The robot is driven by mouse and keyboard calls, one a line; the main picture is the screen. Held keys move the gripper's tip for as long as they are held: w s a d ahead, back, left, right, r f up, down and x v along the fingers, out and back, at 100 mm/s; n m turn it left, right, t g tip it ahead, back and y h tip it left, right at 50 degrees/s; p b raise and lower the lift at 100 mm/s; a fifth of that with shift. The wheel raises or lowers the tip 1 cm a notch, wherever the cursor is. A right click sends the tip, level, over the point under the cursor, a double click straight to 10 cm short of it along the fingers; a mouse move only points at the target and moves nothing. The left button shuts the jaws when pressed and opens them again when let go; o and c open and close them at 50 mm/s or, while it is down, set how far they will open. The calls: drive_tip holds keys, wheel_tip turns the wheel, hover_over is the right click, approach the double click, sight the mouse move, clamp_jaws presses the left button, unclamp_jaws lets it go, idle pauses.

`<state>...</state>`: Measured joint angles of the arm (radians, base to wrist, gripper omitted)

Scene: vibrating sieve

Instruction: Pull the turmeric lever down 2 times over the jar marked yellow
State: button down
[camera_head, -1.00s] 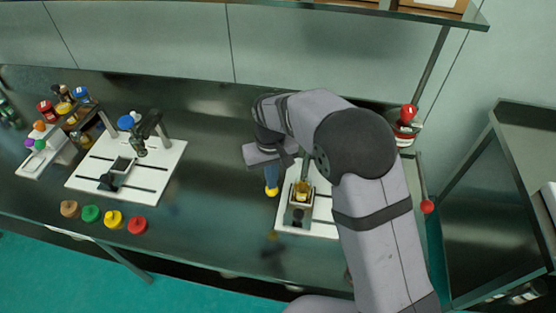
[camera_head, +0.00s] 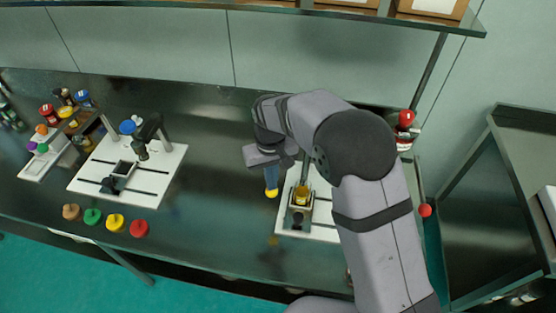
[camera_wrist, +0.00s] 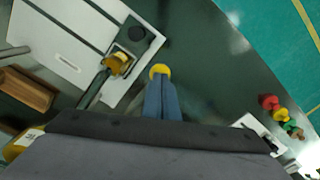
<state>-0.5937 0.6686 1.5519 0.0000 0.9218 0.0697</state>
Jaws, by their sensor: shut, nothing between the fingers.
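My gripper (camera_head: 271,184) has its blue fingers shut and empty, pointing down on the left side of the right-hand white base. A yellow ball-shaped knob (camera_head: 271,194), which looks like a lever end, is at the fingertips. In the wrist view the knob (camera_wrist: 159,70) is just beyond the closed fingertips (camera_wrist: 161,82); I cannot tell whether they touch. A jar with yellow-orange contents (camera_head: 301,194) stands in a holder on the white base (camera_head: 324,217). It also shows in the wrist view (camera_wrist: 118,62). Its marking is not readable. My arm hides much of the machine.
A second white base (camera_head: 150,188) with a sieve device stands on the left. Brown, green, yellow (camera_head: 115,222) and red (camera_head: 139,228) lids lie near the front edge. A red lever knob (camera_head: 425,210) is to the right of my arm. The table's middle is clear.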

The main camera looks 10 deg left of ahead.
wheel_tip(320, 180, up, 7)
drive_tip(key=p, duration=0.5)
drive_tip(key=shift+r, duration=0.15)
idle(0.6)
drive_tip(key=s+d+f+g+h, duration=0.1)
drive_tip(key=s+d+f, duration=0.2)
drive_tip(key=s+d, duration=0.25)
drive_tip(key=s+d+f+g, duration=0.1)
drive_tip(key=s+d+f, duration=0.2)
drive_tip(key=s+d, duration=0.3)
drive_tip(key=s+d+r+m+b, duration=0.2)
drive_tip(key=s+d+r+m, duration=0.1)
drive_tip(key=s+d, duration=0.65)
drive_tip(key=w+d+r+m+t+y, duration=0.1)
drive_tip(key=w+d+r+m+t, duration=0.1)
drive_tip(key=d, duration=0.3)
drive_tip(key=shift+w+d+r+m+b, duration=0.2)
drive_tip(key=shift+w+d+m+b, duration=0.25)
drive_tip(key=shift+w, duration=0.4)
drive_tip(key=shift+a, duration=0.2)
